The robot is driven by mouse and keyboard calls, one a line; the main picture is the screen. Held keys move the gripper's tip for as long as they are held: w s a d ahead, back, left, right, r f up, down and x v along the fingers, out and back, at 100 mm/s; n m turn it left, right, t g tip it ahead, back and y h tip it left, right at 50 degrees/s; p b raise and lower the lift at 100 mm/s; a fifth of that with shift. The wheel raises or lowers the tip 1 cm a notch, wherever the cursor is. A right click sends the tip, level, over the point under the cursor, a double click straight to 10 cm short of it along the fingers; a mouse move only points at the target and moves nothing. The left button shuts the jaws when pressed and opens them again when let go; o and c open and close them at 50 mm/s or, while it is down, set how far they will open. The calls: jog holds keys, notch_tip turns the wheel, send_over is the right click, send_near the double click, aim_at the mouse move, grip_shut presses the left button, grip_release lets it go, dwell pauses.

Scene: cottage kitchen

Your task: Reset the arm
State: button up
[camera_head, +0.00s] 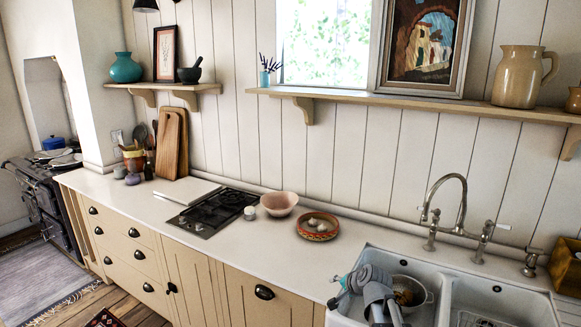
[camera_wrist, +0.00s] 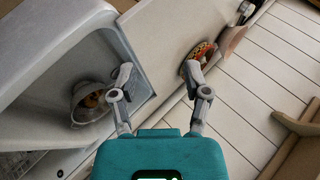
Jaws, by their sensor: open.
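My gripper (camera_wrist: 157,78) is open, its two grey fingers spread wide with nothing between them in the wrist view. Its teal body fills the bottom of that view. In the head view my arm stands over the left basin of the white sink (camera_head: 455,290), near the counter's front edge. Below and left of the fingers in the wrist view is the sink basin, with a metal colander (camera_wrist: 88,112) holding something orange-brown. The colander (camera_head: 425,297) is partly hidden by my arm in the head view.
The tap (camera_head: 461,205) rises behind the sink. A shelf (camera_head: 420,102) runs along the wall above.

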jog(key=s+d+f+n+g+h, duration=0.1)
jog(key=s+n+g, duration=0.3)
jog(key=s, duration=0.5)
jog(key=s+d+f+n+g+h, duration=0.1)
jog(key=s+f+n+g+h, duration=0.2)
jog(key=s, duration=0.6)
jog(key=shift+s+f+n+g, duration=0.4)
jog(key=shift+f+n, duration=0.4)
